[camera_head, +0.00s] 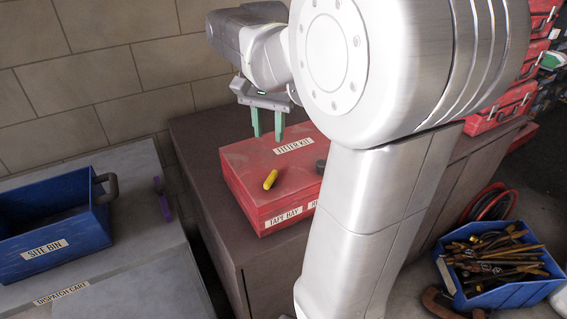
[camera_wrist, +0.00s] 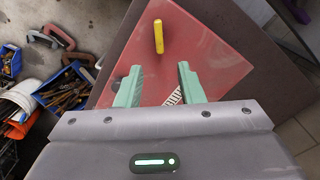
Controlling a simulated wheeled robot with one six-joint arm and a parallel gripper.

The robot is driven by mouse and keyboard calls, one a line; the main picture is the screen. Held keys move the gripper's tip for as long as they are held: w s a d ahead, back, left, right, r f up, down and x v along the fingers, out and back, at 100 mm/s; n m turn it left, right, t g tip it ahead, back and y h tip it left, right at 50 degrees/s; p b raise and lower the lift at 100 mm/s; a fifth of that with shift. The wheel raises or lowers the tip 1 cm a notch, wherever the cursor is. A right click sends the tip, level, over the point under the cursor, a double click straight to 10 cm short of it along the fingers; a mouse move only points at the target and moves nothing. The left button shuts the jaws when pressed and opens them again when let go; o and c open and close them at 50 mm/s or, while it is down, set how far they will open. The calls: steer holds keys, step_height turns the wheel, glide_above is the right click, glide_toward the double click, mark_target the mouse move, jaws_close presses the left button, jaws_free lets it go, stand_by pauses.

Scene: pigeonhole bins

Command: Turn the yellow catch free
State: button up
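The yellow catch (camera_head: 270,179) is a short rounded bar on the lid of the red box (camera_head: 236,165), which is labelled FITTER KIT on top and TAPE BAY on its front. The catch also shows in the wrist view (camera_wrist: 158,36), beyond my fingertips. My gripper (camera_head: 267,136) has two green fingers pointing down above the back part of the box. The fingers are apart with nothing between them, as the wrist view also shows (camera_wrist: 158,82). My gripper is apart from the catch. The right part of the box is hidden behind my arm.
A dark round knob (camera_head: 320,167) is on the lid near my arm. The box stands on a brown cabinet (camera_head: 200,135). A blue SITE BIN (camera_head: 50,228) and a purple piece (camera_head: 161,198) are on the grey cart (camera_head: 150,270) at left. A blue tool bin (camera_head: 515,297) is at right.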

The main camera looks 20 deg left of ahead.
mark_target(271, 176)
step_height(271, 176, down, 14)
steer(key=shift+s+d+r, duration=0.1)
steer(key=shift+r, duration=0.15)
stand_by(0.3)
jaws_close()
